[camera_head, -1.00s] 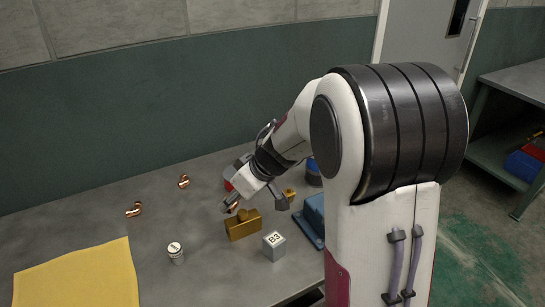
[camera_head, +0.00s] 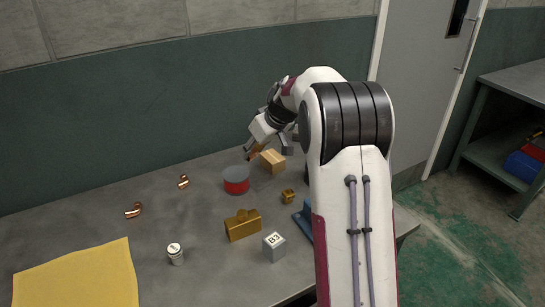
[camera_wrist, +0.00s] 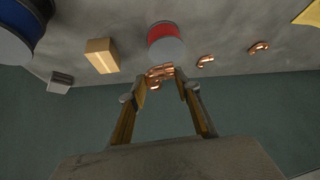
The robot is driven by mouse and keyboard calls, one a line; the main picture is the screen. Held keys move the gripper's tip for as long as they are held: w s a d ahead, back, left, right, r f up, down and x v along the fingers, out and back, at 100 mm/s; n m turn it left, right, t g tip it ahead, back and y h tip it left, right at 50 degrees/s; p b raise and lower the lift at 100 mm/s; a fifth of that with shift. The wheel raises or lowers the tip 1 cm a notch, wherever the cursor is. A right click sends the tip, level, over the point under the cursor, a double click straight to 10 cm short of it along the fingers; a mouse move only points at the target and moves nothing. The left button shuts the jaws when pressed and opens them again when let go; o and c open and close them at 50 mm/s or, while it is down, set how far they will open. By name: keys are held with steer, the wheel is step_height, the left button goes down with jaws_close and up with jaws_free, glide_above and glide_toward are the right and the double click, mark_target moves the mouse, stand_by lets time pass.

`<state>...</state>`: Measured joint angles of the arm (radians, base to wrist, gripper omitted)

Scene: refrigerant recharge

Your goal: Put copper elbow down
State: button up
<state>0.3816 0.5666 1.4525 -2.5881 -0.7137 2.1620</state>
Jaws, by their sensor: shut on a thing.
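A copper elbow (camera_wrist: 160,74) is held between the fingertips of my gripper (camera_wrist: 164,82) in the wrist view. In the head view my gripper (camera_head: 266,148) is raised near the wall at the back of the table, and a small orange-brown patch that may be the elbow shows by its fingers. Two other copper elbows lie on the table at the back left: one (camera_head: 183,182) nearer the middle and one (camera_head: 134,210) farther left. They also show in the wrist view.
A brass block (camera_head: 242,225), grey B3 cube (camera_head: 274,246), small brass piece (camera_head: 288,196) and white jar (camera_head: 175,254) are nearer. A yellow mat (camera_head: 85,278) lies front left.

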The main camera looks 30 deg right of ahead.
steer(key=w+d+m+h, duration=0.2)
steer(key=w+d, duration=0.4)
steer(key=d, duration=0.6)
steer(key=shift+w+m, duration=0.2)
steer(key=shift+m, duration=0.2)
glide_above(274, 158)
steer(key=s, duration=0.3)
steer(key=shift+w+f, duration=0.15)
steer(key=shift+f, duration=1.05)
steer(key=shift+w+f, duration=0.1)
steer(key=shift+f, duration=1.1)
steer(key=shift+f, duration=2.5)
steer(key=shift+f, duration=0.1)
steer(key=o, duration=0.9)
steer(key=shift+o, duration=0.2)
steer(key=shift+r, duration=0.2)
